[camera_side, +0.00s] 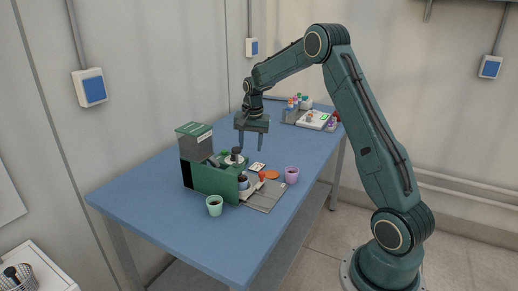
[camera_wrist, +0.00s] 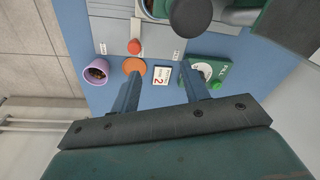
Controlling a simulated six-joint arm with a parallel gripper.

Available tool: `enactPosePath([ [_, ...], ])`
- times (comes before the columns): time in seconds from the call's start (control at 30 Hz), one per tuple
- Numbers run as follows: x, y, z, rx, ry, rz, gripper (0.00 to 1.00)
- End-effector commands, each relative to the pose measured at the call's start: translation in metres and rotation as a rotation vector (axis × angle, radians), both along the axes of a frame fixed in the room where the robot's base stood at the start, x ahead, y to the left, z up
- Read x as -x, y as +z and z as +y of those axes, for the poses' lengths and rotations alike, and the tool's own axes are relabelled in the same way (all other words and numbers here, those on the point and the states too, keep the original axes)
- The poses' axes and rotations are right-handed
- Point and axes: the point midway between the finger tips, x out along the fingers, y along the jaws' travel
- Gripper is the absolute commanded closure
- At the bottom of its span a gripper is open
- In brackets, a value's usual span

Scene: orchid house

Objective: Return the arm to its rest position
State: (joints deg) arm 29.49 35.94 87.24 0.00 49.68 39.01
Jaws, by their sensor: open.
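My arm reaches from its base on the floor at right over the blue table. My gripper (camera_side: 253,145) hangs pointing down above the table, near the far end of the green machine (camera_side: 208,178). In the wrist view the two fingers of my gripper (camera_wrist: 163,90) are well apart with nothing between them. A card marked 2 (camera_wrist: 161,75) shows beyond the fingertips, lying lower on the table. The gripper appears clear of the things below it.
A purple cup (camera_side: 291,175) and an orange disc (camera_side: 271,174) stand near a grey plate (camera_side: 264,197). A mint cup (camera_side: 214,205) is at the front. A white device (camera_side: 312,119) and small bottles are at the far end. The table's left side (camera_side: 135,195) is clear.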

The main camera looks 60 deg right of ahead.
Motion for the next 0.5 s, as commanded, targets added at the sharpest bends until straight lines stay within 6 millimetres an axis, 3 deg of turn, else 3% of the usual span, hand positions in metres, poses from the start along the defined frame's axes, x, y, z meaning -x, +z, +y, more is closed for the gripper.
enactPosePath([
  [0.2, 0.007, 0.042, 0.025, 0.086, 0.290, -0.065, 0.55],
  [0.5, 0.037, 0.099, 0.085, 0.127, 0.455, -0.105, 0.55],
])
